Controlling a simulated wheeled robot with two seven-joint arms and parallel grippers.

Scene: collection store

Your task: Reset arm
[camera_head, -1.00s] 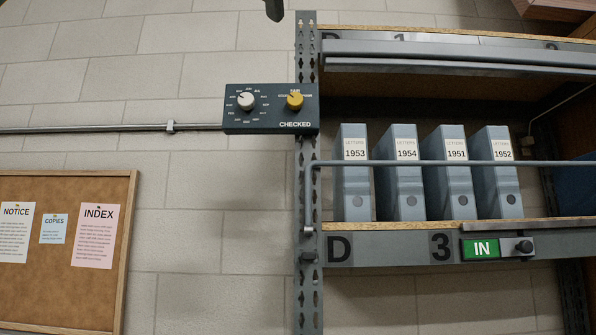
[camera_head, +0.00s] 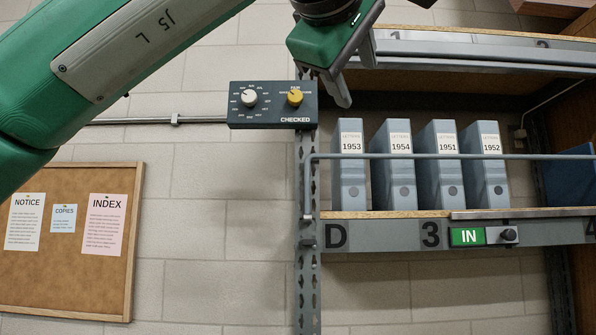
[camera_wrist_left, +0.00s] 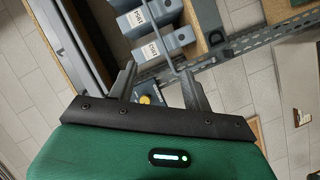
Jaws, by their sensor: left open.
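The yellow dial (camera_head: 295,97) sits on the right half of the dark CHECKED panel (camera_head: 272,121), beside a white dial (camera_head: 249,97). Small labels surround it, with FAIR readable above it; the other words are too small to read. My left gripper (camera_head: 340,98) hangs just right of the panel, in front of the shelf post, apart from the dial. In the left wrist view the left gripper (camera_wrist_left: 157,83) is open and empty, and a bit of the yellow dial (camera_wrist_left: 145,99) shows between its fingers. My right gripper is not in view.
A perforated shelf post (camera_head: 308,270) stands under the panel's right edge. A blue-grey rail (camera_head: 450,157) runs before several grey file boxes (camera_head: 398,175). A green IN sign (camera_head: 467,236) is on the shelf edge. A cork board (camera_head: 70,275) hangs lower left.

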